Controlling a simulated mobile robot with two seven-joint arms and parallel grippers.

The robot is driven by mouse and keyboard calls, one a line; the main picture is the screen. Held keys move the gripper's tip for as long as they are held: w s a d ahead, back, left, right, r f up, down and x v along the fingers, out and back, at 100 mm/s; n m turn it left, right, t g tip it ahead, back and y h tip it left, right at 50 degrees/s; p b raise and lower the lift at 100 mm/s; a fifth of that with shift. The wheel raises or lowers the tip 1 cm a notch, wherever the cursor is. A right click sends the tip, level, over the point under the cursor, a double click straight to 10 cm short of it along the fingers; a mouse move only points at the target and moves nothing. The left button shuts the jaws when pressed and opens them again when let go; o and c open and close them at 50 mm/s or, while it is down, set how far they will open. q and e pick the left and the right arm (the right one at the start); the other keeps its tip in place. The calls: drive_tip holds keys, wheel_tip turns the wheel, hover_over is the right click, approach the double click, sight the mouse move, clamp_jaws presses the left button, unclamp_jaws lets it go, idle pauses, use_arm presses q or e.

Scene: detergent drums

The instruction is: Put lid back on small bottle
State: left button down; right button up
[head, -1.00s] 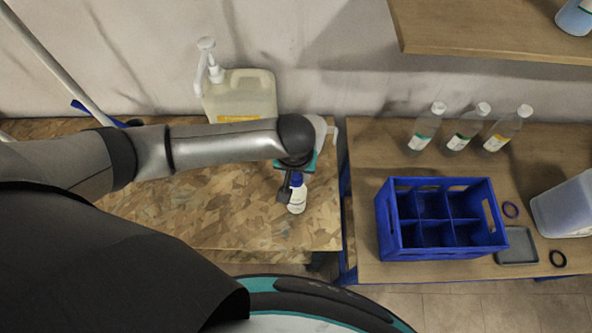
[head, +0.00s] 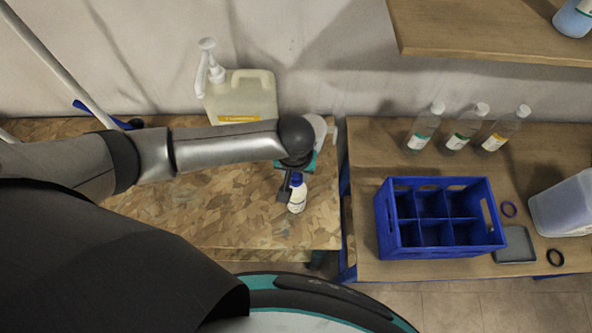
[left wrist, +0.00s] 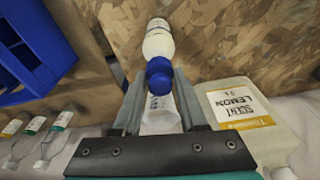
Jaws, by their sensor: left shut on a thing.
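The small bottle (head: 297,201) is white with a dark label and stands on the chipboard table, below my left gripper. It also shows in the left wrist view (left wrist: 158,43). The blue lid (left wrist: 159,76) is at the bottle's mouth, between the fingertips of my left gripper (left wrist: 155,84). In the head view the lid (head: 297,179) is partly hidden by the gripper (head: 290,186). The gripper is shut on the lid. I cannot tell whether the lid is seated on the neck or just above it. My right gripper is not in view.
A large pump jug (head: 240,98) stands behind my left arm, and a whitish container (head: 319,127) is behind the gripper. On the right table are a blue crate (head: 440,240), several clear bottles (head: 462,130) and a grey tray (head: 515,246). Chipboard in front of the bottle is clear.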

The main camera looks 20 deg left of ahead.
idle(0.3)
use_arm(q)
unclamp_jaws()
idle(0.5)
drive_tip(key=shift+r, duration=0.1)
drive_tip(key=shift+r, duration=3.4)
drive_tip(key=shift+c, duration=0.4)
clamp_jaws()
drive_tip(key=shift+f, duration=0.15)
